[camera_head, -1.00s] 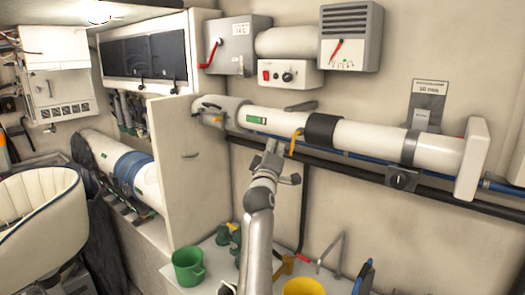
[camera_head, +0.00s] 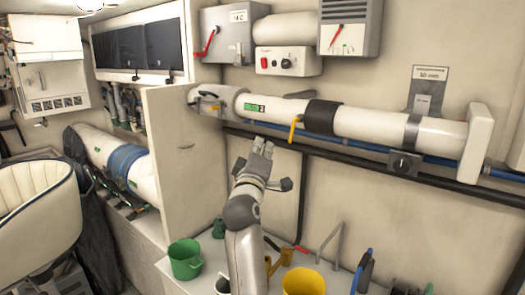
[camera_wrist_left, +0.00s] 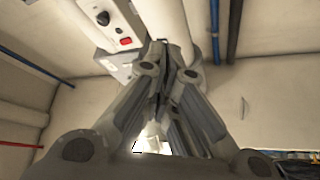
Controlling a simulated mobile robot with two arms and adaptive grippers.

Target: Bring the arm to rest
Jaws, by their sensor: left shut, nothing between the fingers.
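My left gripper (camera_head: 262,149) is shut and empty, raised in front of the wall with its fingers pointing up. It is just below the long white pipe (camera_head: 375,125) and left of the yellow lever (camera_head: 294,127), apart from the lever. In the left wrist view the closed fingers (camera_wrist_left: 163,60) show against the white pipe and the box with a red switch (camera_wrist_left: 125,42). My right gripper is not in view.
A green mug (camera_head: 185,260) and a yellow bucket (camera_head: 304,281) stand on the white bench below. A cream seat (camera_head: 38,212) is at the left. A white partition (camera_head: 183,170) stands left of the arm. Dark and blue pipes (camera_head: 345,146) run along the wall.

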